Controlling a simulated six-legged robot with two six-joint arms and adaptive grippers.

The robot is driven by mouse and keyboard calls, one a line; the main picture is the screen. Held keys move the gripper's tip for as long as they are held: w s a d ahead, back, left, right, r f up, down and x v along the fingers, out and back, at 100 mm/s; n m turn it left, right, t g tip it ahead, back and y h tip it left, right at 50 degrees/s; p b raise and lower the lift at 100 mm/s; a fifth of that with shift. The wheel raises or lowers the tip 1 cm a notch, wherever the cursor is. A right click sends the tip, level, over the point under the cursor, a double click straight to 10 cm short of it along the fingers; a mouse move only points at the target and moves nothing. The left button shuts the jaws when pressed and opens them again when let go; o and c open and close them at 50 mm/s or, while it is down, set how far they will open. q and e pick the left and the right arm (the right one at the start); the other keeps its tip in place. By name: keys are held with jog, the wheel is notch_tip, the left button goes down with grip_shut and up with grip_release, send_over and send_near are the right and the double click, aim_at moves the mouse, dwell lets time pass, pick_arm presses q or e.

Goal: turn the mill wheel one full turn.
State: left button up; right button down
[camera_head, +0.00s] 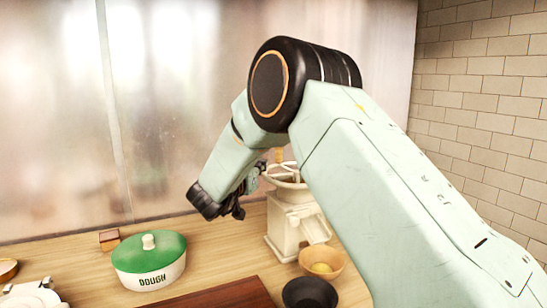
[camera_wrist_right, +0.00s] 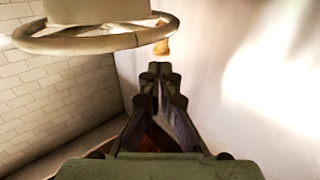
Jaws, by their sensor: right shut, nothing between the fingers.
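The mill (camera_head: 300,225) is a cream-coloured body standing on the wooden counter, partly hidden behind my right arm. Its wheel (camera_head: 289,176) lies on top, and a small tan knob (camera_head: 279,156) stands at the rim. In the right wrist view the wheel (camera_wrist_right: 90,40) fills the upper left, with the knob (camera_wrist_right: 161,40) at its right end. My right gripper (camera_head: 262,172) is beside the wheel's left side in the head view. In the right wrist view its shut fingers (camera_wrist_right: 160,75) are empty, just below the knob with a small apparent gap. My left gripper is not in view.
A green-lidded pot marked DOUGH (camera_head: 150,262) stands on the counter at left, with a small wooden block (camera_head: 109,240) behind it. A wooden bowl (camera_head: 322,262) and a black bowl (camera_head: 310,293) stand before the mill. A brown board (camera_head: 225,296) lies in front.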

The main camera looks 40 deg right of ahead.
aim_at(278, 153)
jog(key=x, duration=0.8)
jog(key=shift+w+d, duration=0.1)
jog(key=shift+w, duration=0.15)
jog(key=shift+d, duration=0.55)
jog(key=shift+w, duration=0.15)
jog(key=shift+w+a, duration=0.1)
jog(key=shift+a, duration=0.05)
jog(key=shift+d+p, duration=0.3)
jog(key=shift+p, duration=0.35)
jog(key=shift+w+d+r+p, duration=0.15)
jog(key=shift+d+p, duration=0.1)
jog(key=shift+p, duration=0.45)
jog(key=shift+d, duration=0.1)
